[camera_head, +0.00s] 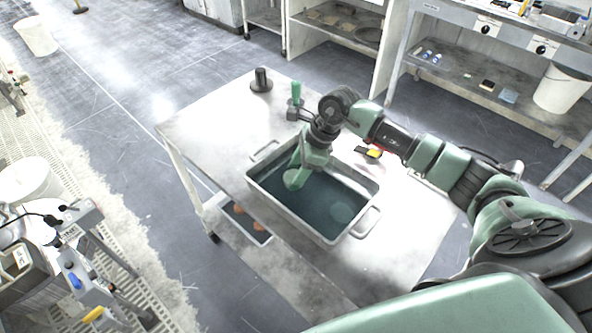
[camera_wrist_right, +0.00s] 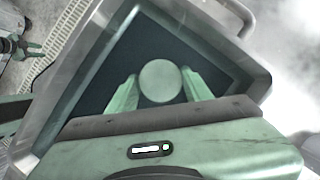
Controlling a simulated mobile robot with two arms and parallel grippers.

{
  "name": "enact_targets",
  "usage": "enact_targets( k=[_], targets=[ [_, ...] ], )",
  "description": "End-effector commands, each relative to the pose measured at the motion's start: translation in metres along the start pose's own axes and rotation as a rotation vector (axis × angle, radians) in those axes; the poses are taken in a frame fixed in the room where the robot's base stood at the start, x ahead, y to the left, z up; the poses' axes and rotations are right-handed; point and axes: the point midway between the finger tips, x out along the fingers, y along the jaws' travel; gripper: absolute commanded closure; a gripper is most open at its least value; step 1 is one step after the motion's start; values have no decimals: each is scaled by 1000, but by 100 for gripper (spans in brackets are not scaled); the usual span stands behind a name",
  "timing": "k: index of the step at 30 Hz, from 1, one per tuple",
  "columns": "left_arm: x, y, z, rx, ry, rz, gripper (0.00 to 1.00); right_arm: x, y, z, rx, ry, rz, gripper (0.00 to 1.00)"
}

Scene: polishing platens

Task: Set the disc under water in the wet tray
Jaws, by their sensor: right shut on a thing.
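The wet tray (camera_head: 360,183) is a grey metal basin with two handles and dark water, standing on a cart. My right gripper (camera_head: 293,180) reaches down inside it, near its left end. In the right wrist view, my right gripper (camera_wrist_right: 160,75) is shut on a pale round disc (camera_wrist_right: 160,82), seen face-on between the green fingertips. The tray rim (camera_wrist_right: 75,62) surrounds them. Whether the disc is below the water surface is not clear. A pale round patch lies in the water at the tray's right; I cannot tell whether it is a reflection. My left gripper is not seen in the head view.
The cart top (camera_head: 215,125) is light grey and mostly bare. A dark cylinder (camera_head: 261,80), a green-topped bottle (camera_head: 296,92) and a small yellow-and-black item (camera_head: 374,152) stand behind the tray. A bench with a white bucket (camera_head: 562,88) stands at the back right.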

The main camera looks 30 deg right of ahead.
Motion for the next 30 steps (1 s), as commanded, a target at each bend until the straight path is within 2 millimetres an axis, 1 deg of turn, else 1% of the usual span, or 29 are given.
enact_targets(
  k=[6,7,8,9,18,21,22,26,30],
  targets=[
    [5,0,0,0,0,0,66,3,0,-1,0,0,-1,95],
    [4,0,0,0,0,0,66,3,0,-1,0,0,0,48],
    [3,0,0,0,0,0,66,2,0,-1,0,0,0,39],
    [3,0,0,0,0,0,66,2,0,-1,0,0,0,29],
    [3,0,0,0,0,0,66,2,0,-1,0,1,0,29],
    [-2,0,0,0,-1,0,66,-3,0,1,1,0,1,29],
    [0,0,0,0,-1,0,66,-4,-1,0,0,1,-1,29],
    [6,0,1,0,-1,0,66,-24,-1,-1,-1,1,-4,29],
    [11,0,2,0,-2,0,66,-56,-2,-1,0,2,-5,29]
  ],
)
